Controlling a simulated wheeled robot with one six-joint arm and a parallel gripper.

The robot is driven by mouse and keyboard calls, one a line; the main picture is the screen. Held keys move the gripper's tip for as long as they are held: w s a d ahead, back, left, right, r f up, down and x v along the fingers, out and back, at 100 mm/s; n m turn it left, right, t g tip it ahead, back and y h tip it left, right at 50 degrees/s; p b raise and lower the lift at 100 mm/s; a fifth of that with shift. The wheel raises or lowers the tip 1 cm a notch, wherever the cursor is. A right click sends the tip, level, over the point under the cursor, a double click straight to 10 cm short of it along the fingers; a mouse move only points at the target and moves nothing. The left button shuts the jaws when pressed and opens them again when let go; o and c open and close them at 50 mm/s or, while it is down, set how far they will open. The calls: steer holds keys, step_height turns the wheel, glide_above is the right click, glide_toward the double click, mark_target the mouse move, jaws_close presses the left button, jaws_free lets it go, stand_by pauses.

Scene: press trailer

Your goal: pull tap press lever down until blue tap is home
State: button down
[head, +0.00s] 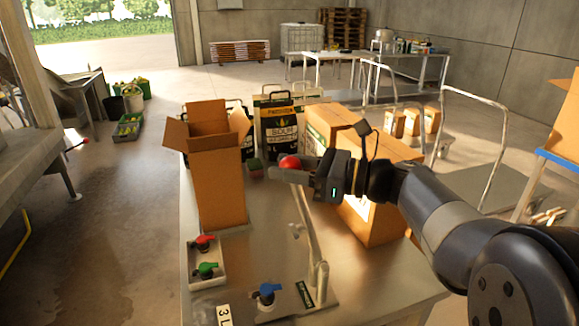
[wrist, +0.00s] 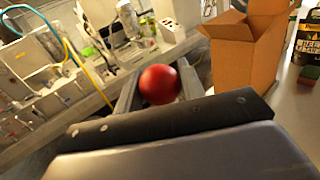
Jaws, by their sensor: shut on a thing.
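The tap press lever (head: 308,232) is a pale metal bar that rises from a stand on the steel table, tilted up toward my gripper. Its red ball knob (head: 290,162) is at the upper end. My gripper (head: 284,173) is shut on this knob, high above the table. In the wrist view the red knob (wrist: 160,85) sits between my two fingers (wrist: 158,92). The blue tap (head: 267,292) is near the front of the table, beside the foot of the press. Whether it is seated cannot be told.
A tray (head: 193,280) with a red tap (head: 204,242) and a green tap (head: 208,269) is at left. A tall open carton (head: 218,190) stands behind it. A large box (head: 372,215) is close under my arm at right. A printed bag-like pack (head: 278,125) stands behind.

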steer(key=shift+s+a+f, duration=0.15)
steer(key=shift+s+a, duration=0.1)
steer(key=shift+a, duration=0.4)
steer(key=s+a+f+n+h+p, duration=0.3)
steer(key=a+f+h, duration=0.3)
steer(key=a, duration=0.5)
steer(key=s+a+f+h+b, duration=0.1)
steer(key=a+f, duration=0.2)
steer(key=f, duration=0.5)
steer(key=s+a+f+n+h+b, duration=0.1)
steer(key=a+f, duration=0.3)
steer(key=f, duration=0.5)
steer(key=shift+s+a+n+h+b, duration=0.15)
steer(key=shift+n+h+b, duration=0.15)
steer(key=shift+b, duration=0.5)
steer(key=c, duration=0.9)
jaws_free()
